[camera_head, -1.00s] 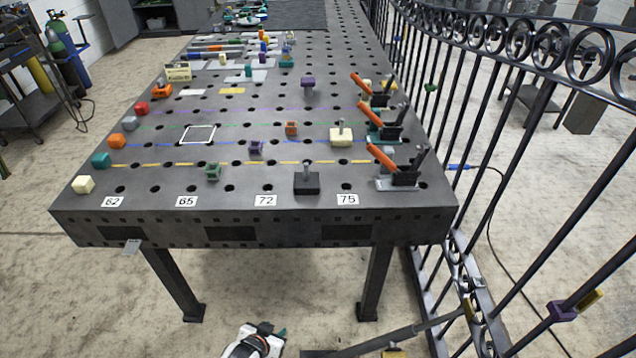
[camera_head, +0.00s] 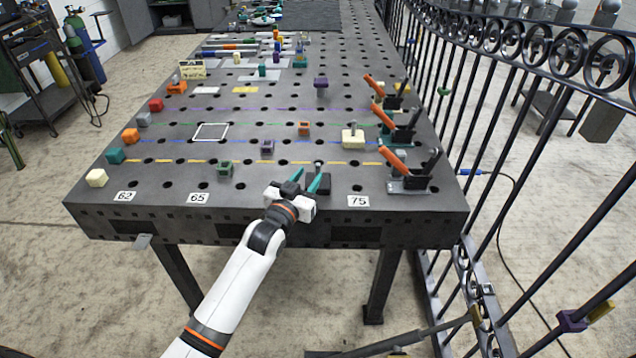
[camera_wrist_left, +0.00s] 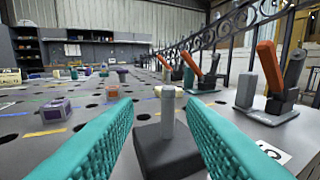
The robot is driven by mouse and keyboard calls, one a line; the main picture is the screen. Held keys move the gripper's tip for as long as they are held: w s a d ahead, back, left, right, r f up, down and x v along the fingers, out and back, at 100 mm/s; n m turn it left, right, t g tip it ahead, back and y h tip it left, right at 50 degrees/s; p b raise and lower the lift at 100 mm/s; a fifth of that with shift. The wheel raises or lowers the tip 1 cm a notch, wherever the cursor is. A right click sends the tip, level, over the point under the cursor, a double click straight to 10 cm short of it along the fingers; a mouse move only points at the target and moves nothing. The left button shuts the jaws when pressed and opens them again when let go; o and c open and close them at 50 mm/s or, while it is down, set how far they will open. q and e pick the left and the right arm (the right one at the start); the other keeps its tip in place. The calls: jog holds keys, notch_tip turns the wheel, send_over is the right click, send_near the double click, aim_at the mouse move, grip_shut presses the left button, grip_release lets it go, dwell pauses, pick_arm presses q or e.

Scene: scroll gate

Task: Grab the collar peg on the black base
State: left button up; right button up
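The collar peg (camera_wrist_left: 168,112) is a grey upright post on a square black base (camera_wrist_left: 165,150). In the head view, the peg's top (camera_head: 319,166) shows near the table's front edge, and my gripper hides part of the base. My left gripper (camera_head: 308,178) reaches in over the front edge at the peg. In the left wrist view, its two teal ribbed fingers (camera_wrist_left: 160,102) are open, one on each side of the peg, with visible gaps. Whether the tips reach past the peg is hard to tell. My right gripper is not in view.
A cream block with a peg (camera_head: 353,138) stands behind. Orange-handled toggle clamps (camera_head: 405,175) line the table's right side, by a black iron fence (camera_head: 500,130). A green block (camera_head: 225,168) and a purple block (camera_head: 267,146) sit left. Small coloured cubes line the left edge.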

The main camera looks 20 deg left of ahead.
aim_at(317, 169)
pick_arm(q)
jog(key=shift+w+d+p, duration=0.1)
jog(key=shift+w+d, duration=0.15)
jog(key=shift+w, duration=0.85)
jog(key=shift+w+d+p, duration=0.15)
jog(key=shift+w+d, duration=0.1)
jog(key=shift+w, duration=0.8)
jog(key=shift+w+d+p, duration=0.1)
jog(key=shift+w+d, duration=0.15)
jog(key=shift+w, duration=0.85)
grip_shut()
jog(key=shift+r, duration=0.15)
